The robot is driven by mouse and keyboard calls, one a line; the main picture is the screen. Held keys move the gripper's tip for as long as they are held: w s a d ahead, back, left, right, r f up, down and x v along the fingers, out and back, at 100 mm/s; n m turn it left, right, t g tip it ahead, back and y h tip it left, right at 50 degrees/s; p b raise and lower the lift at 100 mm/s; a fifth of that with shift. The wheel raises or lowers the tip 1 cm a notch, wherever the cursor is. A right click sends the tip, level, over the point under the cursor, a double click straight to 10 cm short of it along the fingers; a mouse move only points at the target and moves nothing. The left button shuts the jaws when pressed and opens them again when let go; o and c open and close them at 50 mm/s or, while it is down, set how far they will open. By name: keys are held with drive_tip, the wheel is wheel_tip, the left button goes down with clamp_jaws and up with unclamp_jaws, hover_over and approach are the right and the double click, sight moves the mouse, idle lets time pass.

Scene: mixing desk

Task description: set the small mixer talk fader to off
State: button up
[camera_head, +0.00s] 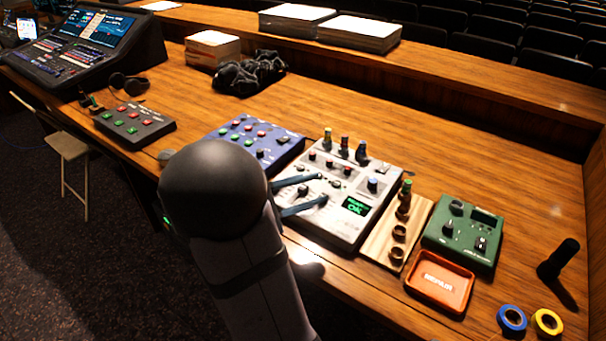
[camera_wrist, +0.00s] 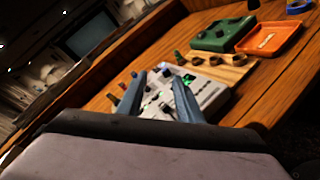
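The small mixer (camera_head: 345,232) is a light grey box on the desk, with several knobs, colored-top plugs along its back edge and a small screen with green text. It also shows in the wrist view (camera_wrist: 207,91). My gripper (camera_head: 324,187) reaches over its left part from the left. Its two blue-grey fingers are apart, with nothing seen between them. In the wrist view the open fingers (camera_wrist: 155,86) point at the mixer and cover part of its top.
A blue box with buttons (camera_head: 255,140) stands just left of the mixer. A wooden rack (camera_head: 395,232), a green box (camera_head: 463,232) and an orange tray (camera_head: 440,281) stand to the right. Tape rolls (camera_head: 512,320) lie at the front right. The desk behind the mixer is clear.

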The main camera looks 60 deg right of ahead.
sight(300, 190)
drive_tip(key=w+f+n+b, duration=0.1)
drive_tip(key=d+f+n+t+h+b, duration=0.1)
drive_tip(key=n, duration=0.1)
drive_tip(key=w+f+n+t+h+b, duration=0.1)
drive_tip(key=n+b, duration=0.1)
drive_tip(key=shift+w+d+f, duration=0.3)
drive_tip(key=shift+f, duration=0.1)
drive_tip(key=w+f+n+t+b, duration=0.1)
drive_tip(key=f+n, duration=0.1)
drive_tip(key=w+f+n+t+b, duration=0.1)
drive_tip(key=w+f+n, duration=0.1)
drive_tip(key=n, duration=0.1)
drive_tip(key=w+f+n+t+h+b, duration=0.1)
drive_tip(key=w+f+n+t, duration=0.1)
drive_tip(key=shift+a+n+b, duration=0.3)
drive_tip(key=shift+n+b, duration=0.05)
drive_tip(key=shift+n, duration=0.05)
drive_tip(key=shift+d+r+p, duration=0.15)
drive_tip(key=shift+d+p, duration=0.25)
drive_tip(key=shift+d, duration=3.3)
clamp_jaws()
